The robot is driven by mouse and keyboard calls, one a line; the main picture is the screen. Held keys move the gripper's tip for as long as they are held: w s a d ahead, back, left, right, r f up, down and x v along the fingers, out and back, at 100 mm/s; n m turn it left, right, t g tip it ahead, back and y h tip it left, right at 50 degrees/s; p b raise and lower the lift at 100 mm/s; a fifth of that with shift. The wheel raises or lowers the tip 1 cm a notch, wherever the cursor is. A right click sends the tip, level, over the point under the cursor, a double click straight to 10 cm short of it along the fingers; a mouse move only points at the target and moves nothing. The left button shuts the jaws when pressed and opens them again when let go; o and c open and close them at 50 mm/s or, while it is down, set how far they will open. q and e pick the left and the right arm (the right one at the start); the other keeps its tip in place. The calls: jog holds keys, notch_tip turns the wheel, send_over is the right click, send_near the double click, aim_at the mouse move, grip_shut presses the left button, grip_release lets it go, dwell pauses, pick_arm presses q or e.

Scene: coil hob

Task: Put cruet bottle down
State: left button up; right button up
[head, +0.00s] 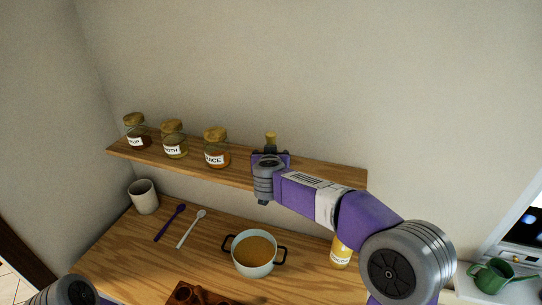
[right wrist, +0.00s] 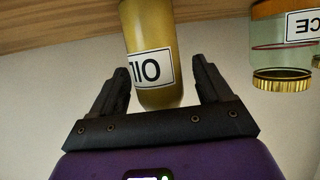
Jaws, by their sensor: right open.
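The cruet bottle (head: 270,138) shows only its stoppered top in the head view, behind my right gripper (head: 270,157). The right wrist view is upside down and shows the yellow cruet bottle (right wrist: 150,30) with a white OIL label. It appears upright on the wooden shelf (right wrist: 60,20). My right gripper (right wrist: 160,66) is open, with one black finger on each side of the bottle and visible gaps. My left gripper is out of view.
A jar (head: 216,152) stands left of the bottle on the shelf (head: 240,176); two more jars (head: 174,143) (head: 135,134) stand farther left. Below are a pot (head: 255,255), a mug (head: 144,197), two spoons (head: 170,222) (head: 191,230) and a yellow labelled container (head: 341,254). A green watering can (head: 492,276) stands far right.

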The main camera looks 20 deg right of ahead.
jog(key=v, duration=1)
jog(key=shift+s+r+p, duration=0.15)
jog(key=shift+s+p, duration=0.15)
jog(key=shift+s, duration=0.05)
